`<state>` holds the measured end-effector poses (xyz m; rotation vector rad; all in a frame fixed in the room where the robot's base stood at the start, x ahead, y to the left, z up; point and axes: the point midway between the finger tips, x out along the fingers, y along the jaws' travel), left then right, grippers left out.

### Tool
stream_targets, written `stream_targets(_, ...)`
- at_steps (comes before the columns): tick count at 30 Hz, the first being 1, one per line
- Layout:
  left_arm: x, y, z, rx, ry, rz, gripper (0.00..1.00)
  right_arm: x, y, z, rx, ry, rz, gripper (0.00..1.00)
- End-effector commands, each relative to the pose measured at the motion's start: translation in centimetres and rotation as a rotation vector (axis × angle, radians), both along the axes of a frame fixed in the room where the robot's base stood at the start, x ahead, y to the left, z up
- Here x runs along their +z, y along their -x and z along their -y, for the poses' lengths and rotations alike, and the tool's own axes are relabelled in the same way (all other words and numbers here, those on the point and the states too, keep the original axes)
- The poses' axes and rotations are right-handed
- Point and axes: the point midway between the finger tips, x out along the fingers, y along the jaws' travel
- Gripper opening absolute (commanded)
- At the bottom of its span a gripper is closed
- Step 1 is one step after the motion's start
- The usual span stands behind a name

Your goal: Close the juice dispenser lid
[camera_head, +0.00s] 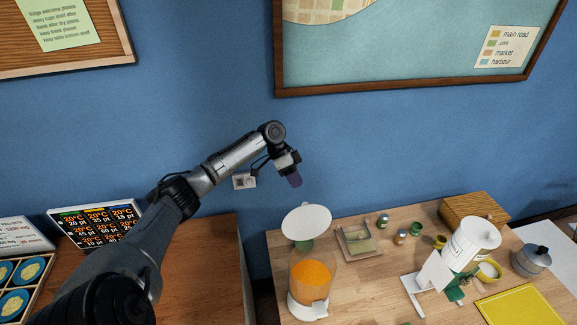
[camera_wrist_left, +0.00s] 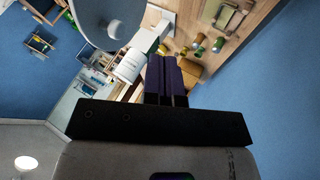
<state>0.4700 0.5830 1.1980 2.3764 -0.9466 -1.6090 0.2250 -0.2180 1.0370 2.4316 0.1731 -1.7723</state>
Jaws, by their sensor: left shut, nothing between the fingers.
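The juice dispenser (camera_head: 312,284) stands on the light wooden counter, with orange juice in its clear body and a white base. Its round white lid (camera_head: 306,221) is open, raised and tilted up at the back of the body. My left gripper (camera_head: 295,180) is shut and empty, in the air above and behind the lid, apart from it. In the left wrist view, its purple fingers (camera_wrist_left: 166,78) are together, and the pale disc at the top left looks like the lid (camera_wrist_left: 108,22). My right gripper is in neither view.
A tray (camera_head: 358,241), small jars (camera_head: 400,237) and a wooden box (camera_head: 474,207) stand on the counter. A white labelled machine (camera_head: 470,240), a metal pot (camera_head: 531,261) and a yellow mat (camera_head: 523,305) are further right. The blue wall is behind.

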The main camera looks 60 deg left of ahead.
Motion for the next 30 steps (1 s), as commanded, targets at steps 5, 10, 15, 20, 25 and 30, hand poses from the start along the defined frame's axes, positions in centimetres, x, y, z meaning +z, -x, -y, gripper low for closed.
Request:
stream_targets(5,-1.4,-0.2,1.9,-0.002,-0.003,-0.004,0.0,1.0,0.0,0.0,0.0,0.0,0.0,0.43)
stream_targets(10,-1.4,0.3,3.6,-0.002,-0.002,-0.002,0.0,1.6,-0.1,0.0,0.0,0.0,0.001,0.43)
stream_targets(15,-1.5,0.6,4.6,0.001,-0.002,-0.002,0.0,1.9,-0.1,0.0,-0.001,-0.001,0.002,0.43)
stream_targets(20,-1.6,0.6,4.9,0.001,-0.002,-0.001,0.0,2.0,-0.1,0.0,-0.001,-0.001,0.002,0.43)
stream_targets(25,-1.6,0.6,4.9,0.001,-0.002,-0.001,0.0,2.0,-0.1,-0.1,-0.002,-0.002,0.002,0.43)
stream_targets(30,-1.5,0.5,5.0,0.0,-0.005,0.0,0.0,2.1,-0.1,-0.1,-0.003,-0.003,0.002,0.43)
